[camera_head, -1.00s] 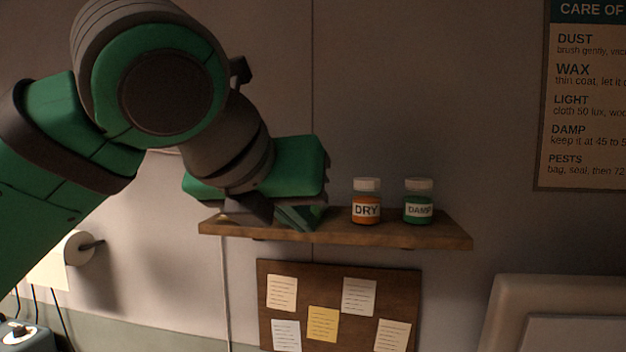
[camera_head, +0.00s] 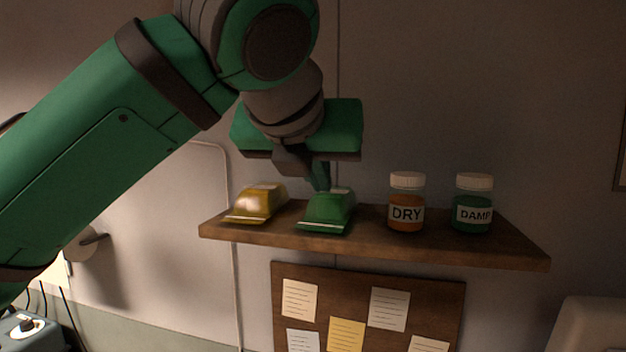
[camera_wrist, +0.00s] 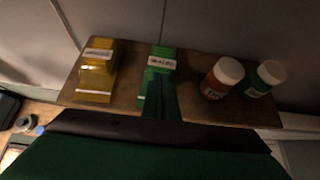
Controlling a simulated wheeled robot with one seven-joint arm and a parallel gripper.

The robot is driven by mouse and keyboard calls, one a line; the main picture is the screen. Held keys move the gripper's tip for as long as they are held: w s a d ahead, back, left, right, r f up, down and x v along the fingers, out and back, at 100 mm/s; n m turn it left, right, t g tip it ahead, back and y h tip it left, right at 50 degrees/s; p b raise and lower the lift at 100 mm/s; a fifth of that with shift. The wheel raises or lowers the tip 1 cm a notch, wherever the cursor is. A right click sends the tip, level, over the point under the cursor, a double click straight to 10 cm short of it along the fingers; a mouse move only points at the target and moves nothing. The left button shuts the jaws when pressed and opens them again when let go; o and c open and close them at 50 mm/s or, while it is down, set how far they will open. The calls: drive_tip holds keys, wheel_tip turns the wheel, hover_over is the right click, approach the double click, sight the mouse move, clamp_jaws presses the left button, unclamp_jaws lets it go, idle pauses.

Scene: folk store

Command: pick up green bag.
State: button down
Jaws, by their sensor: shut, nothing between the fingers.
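The green bag (camera_head: 328,211) sits on the wooden shelf, second from the left, with a pale strip along its front edge. It also shows in the wrist view (camera_wrist: 163,57), with a white label on top. My gripper (camera_head: 323,187) points down at the top rear of the green bag, its fingers shut with nothing held. In the wrist view the dark green fingers (camera_wrist: 166,108) overlap the bag's front part. I cannot tell whether the fingertips touch the bag.
A yellow bag (camera_head: 257,203) lies just left of the green bag. An orange DRY jar (camera_head: 406,205) and a green DAMP jar (camera_head: 473,207) stand to the right on the shelf (camera_head: 300,238). The wall is close behind. A note board (camera_head: 370,275) hangs below.

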sight(334, 188)
drive_tip(key=w, duration=0.2)
drive_tip(key=w+d, duration=0.1)
drive_tip(key=w, duration=0.4)
drive_tip(key=shift+w+d, duration=0.15)
drive_tip(key=shift+d, duration=0.2)
drive_tip(key=shift+w+f, duration=0.25)
drive_tip(key=shift+f, duration=0.05)
drive_tip(key=shift+a+f, duration=0.1)
drive_tip(key=shift+f, duration=0.6)
drive_tip(key=shift+s+f, duration=0.1)
drive_tip(key=s, duration=0.3)
drive_tip(key=s+a, duration=0.1)
drive_tip(key=s, duration=0.2)
drive_tip(key=shift+s+a, duration=0.15)
drive_tip(key=shift+s, duration=0.1)
drive_tip(key=shift+w+r, duration=0.1)
drive_tip(key=shift+r, duration=0.7)
